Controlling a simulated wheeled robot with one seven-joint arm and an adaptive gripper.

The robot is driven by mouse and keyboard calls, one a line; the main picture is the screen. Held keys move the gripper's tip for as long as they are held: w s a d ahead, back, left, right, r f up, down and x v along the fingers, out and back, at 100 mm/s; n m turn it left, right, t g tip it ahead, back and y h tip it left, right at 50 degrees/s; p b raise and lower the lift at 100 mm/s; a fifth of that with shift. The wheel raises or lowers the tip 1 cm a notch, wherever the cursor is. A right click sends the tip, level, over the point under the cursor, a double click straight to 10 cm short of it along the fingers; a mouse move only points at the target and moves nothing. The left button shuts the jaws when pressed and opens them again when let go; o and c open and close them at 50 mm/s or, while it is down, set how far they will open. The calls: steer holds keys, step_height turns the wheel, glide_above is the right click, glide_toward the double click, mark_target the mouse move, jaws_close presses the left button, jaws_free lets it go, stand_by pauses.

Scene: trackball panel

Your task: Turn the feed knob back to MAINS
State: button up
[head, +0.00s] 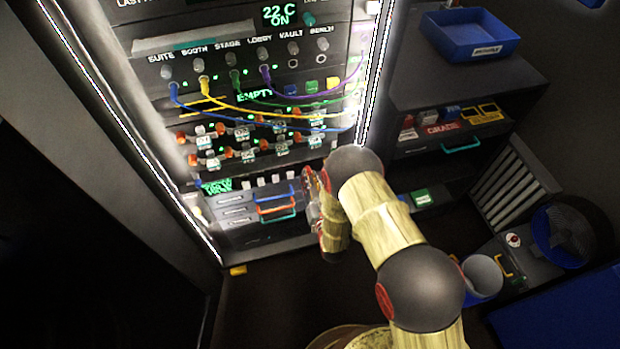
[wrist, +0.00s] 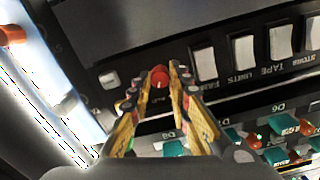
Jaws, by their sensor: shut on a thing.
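In the wrist view a small round red knob (wrist: 160,77) stands out from a dark panel strip, with a small label beside it too blurred to read. My gripper (wrist: 159,85) has its two yellow fingers on either side of this knob and is shut on it. In the head view my gripper (head: 312,198) reaches the lower right of the lit rack, and it hides the knob there. Which way the knob points cannot be told.
White rocker switches (wrist: 243,50) sit close to the right of the knob in the wrist view. A small pale button (wrist: 109,79) is to its left. In the head view, drawers with coloured handles (head: 276,208) lie below, and patch cables (head: 260,113) hang above.

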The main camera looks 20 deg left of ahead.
jaws_close()
steer(key=shift+n, duration=0.4)
steer(key=n+b, duration=0.1)
steer(key=n, duration=0.3)
steer(key=shift+b, duration=0.35)
steer(key=n+b, duration=0.1)
steer(key=n, duration=0.6)
steer(key=shift+w+b, duration=0.1)
steer(key=shift+b, duration=0.2)
steer(key=o, duration=0.7)
jaws_free()
steer(key=shift+d, duration=0.1)
